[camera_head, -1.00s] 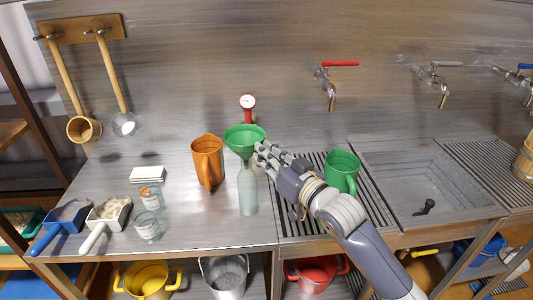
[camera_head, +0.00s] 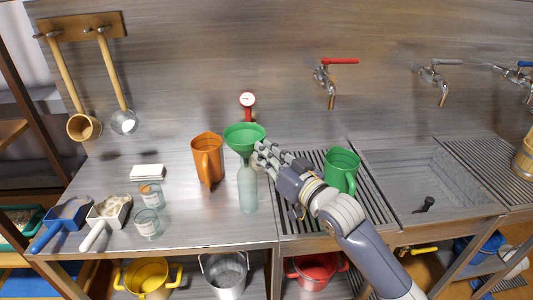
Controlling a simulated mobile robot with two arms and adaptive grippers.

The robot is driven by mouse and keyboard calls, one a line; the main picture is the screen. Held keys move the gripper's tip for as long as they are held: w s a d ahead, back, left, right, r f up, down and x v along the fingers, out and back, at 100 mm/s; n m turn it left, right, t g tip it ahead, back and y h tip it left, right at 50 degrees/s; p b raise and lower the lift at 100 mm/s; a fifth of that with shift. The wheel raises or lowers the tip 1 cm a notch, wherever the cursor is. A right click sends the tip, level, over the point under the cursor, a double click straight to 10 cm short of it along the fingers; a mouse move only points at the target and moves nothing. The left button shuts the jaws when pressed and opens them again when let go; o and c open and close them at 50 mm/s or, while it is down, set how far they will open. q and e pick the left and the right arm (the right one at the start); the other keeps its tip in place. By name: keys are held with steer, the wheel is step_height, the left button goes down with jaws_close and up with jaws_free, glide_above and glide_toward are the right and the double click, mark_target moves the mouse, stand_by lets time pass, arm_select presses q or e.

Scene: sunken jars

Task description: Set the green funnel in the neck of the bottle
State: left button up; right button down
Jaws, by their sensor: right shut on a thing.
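The green funnel (camera_head: 244,135) is upright over the pale glass bottle (camera_head: 247,190), which stands on the steel counter. The funnel's lower end lines up with the bottle neck; I cannot tell how deep the spout sits, as the neck area is small and partly hidden. My right gripper (camera_head: 263,152) is at the funnel's right side, shut on it. My left gripper is not in view.
An orange jug (camera_head: 207,160) stands close left of the bottle. A green jug (camera_head: 341,170) stands right of my forearm on the slatted drainer. Jars (camera_head: 147,223) and scoops (camera_head: 106,215) are at left. The sink (camera_head: 425,185) is at right.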

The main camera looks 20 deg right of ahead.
steer(key=shift+f, duration=0.6)
steer(key=c, duration=1.7)
jaws_free()
steer(key=shift+o, duration=0.7)
steer(key=shift+w+r, duration=0.1)
steer(key=shift+w, duration=0.1)
steer(key=shift+s+r, duration=0.1)
steer(key=shift+s, duration=0.05)
steer(key=v, duration=1.1)
steer(key=shift+s+d, duration=0.15)
steer(key=shift+s, duration=0.2)
